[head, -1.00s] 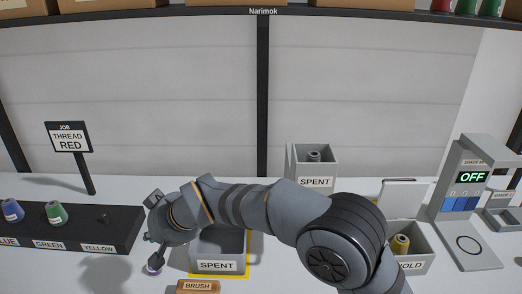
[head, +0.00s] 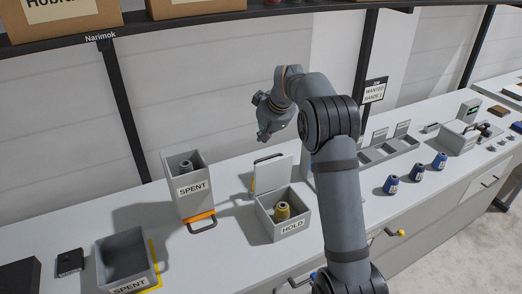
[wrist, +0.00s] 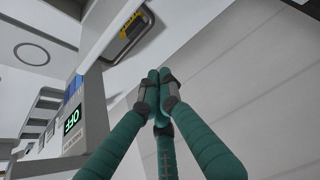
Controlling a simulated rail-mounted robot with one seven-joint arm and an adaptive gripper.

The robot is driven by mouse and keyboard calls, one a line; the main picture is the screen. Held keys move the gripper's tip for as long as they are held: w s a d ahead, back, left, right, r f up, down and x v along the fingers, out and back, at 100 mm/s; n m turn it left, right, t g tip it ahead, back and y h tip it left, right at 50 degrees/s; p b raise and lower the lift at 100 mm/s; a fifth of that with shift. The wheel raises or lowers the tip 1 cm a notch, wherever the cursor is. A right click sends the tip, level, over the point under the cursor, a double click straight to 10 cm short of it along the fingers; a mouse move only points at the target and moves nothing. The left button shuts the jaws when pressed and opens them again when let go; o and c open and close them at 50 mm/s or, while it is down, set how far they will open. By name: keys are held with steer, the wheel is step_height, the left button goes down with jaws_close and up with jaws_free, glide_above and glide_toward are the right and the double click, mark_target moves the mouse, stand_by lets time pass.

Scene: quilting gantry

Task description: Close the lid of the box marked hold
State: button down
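The grey box marked HOLD (head: 292,228) stands on the counter in the head view. Its pale lid (head: 273,174) stands open, upright at the back of the box, with a dark handle (head: 269,158) at its top edge. A yellow spool (head: 282,211) is inside. My gripper (head: 263,136) is apart from the lid and shows above its top edge in the head view. In the wrist view its teal fingers (wrist: 159,76) have their tips together, with nothing visible between them. A dark loop handle (wrist: 128,34) on a pale panel lies beyond the fingertips there.
A tall SPENT bin (head: 191,203) with a spool stands left of the box; an open SPENT bin (head: 153,270) is further left. Blue spools (head: 416,172) and a row of compartments (head: 366,155) lie right. The OFF device (wrist: 88,120) shows in the wrist view.

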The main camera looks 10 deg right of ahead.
mark_target(270, 170)
step_height(270, 170, down, 6)
steer(key=p, duration=0.4)
steer(key=shift+s, duration=0.1)
stand_by(0.4)
steer(key=shift+f+b, duration=0.25)
steer(key=shift+b, duration=0.35)
